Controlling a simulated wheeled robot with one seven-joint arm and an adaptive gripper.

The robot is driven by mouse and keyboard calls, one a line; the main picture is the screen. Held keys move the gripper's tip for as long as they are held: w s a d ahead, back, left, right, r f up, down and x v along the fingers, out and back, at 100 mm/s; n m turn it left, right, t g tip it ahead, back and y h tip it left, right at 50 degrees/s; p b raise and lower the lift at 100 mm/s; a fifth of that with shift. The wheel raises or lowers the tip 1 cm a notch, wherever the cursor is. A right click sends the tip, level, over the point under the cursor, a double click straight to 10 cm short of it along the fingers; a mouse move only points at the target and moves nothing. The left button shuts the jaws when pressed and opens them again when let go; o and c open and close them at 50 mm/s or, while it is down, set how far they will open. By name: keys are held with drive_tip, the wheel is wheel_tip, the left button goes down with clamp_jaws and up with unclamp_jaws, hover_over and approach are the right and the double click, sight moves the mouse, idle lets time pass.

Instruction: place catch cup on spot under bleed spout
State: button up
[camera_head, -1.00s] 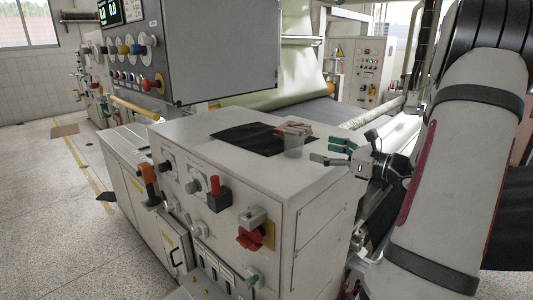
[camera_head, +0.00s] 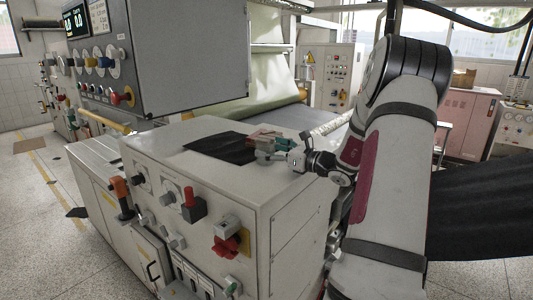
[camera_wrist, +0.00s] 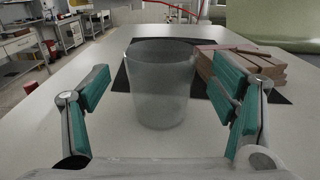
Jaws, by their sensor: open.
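The catch cup, a clear frosted cup (camera_wrist: 160,85), stands upright on the light grey cabinet top, in the middle of the wrist view. My gripper (camera_head: 262,143) is open, with its green-padded fingers to the left and right of the cup. The wrist view shows gaps between the pads and the cup. In the head view, the gripper largely hides the cup. A red-handled valve on a yellow plate (camera_head: 243,241) is on the cabinet front; I cannot tell whether it is the bleed spout. The spot is not identifiable.
A stack of brownish slabs (camera_wrist: 240,66) lies close behind and right of the cup, on a black sheet (camera_head: 215,147). A grey control box (camera_head: 190,55) overhangs the cabinet's back left. The cabinet top (camera_head: 272,185) is clear toward the front.

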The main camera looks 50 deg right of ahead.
drive_tip(key=shift+w, duration=1.3)
drive_tip(key=c, duration=1.3)
drive_tip(key=shift+r, duration=0.1)
